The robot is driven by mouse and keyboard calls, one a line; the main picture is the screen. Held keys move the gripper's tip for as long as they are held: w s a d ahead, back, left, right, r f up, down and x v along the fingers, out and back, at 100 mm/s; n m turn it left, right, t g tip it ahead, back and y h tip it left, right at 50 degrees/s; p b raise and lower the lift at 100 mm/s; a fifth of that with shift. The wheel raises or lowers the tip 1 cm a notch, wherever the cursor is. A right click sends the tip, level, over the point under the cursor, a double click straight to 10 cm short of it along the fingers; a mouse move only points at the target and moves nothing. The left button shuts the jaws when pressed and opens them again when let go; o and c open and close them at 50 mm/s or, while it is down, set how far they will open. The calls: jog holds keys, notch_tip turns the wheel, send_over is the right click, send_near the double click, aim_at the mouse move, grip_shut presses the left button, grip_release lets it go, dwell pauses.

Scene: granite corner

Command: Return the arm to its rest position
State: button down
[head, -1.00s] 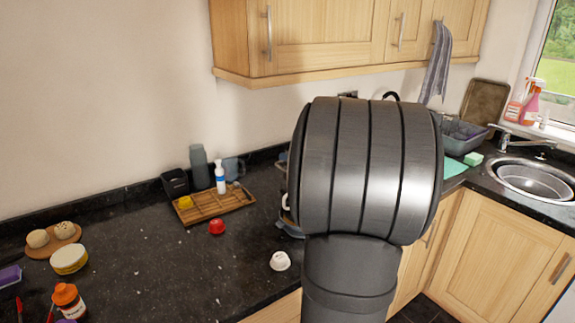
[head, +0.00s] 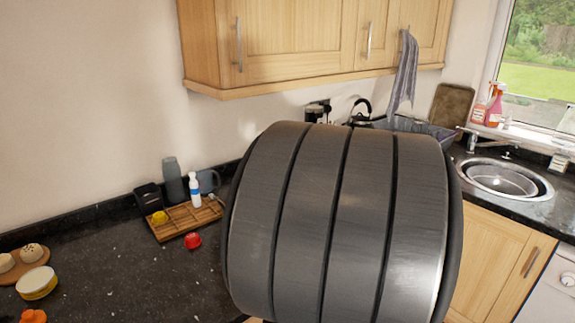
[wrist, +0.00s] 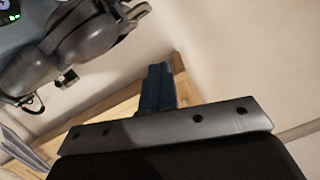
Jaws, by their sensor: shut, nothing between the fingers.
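My gripper (wrist: 157,75) shows in the wrist view as dark blue fingers beyond a grey metal plate. The fingers are together and nothing is between them. It points toward a pale wall and a wooden cabinet edge, clear of the counter things. In the head view my large grey arm link fills the middle and lower right, and the gripper is hidden there.
Wall cabinets (head: 292,40) hang above. A sink (head: 500,180) is at right. The kettle (head: 361,108) stands behind my arm.

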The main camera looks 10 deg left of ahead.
jog(key=x, duration=1)
jog(key=shift+d+f, duration=0.1)
jog(key=shift+s+a+f, duration=0.1)
jog(key=shift+a+f, duration=0.05)
jog(key=shift+f, duration=0.85)
jog(key=shift+s+a+f, duration=0.1)
jog(key=shift+a+f, duration=0.05)
jog(key=shift+f, duration=0.9)
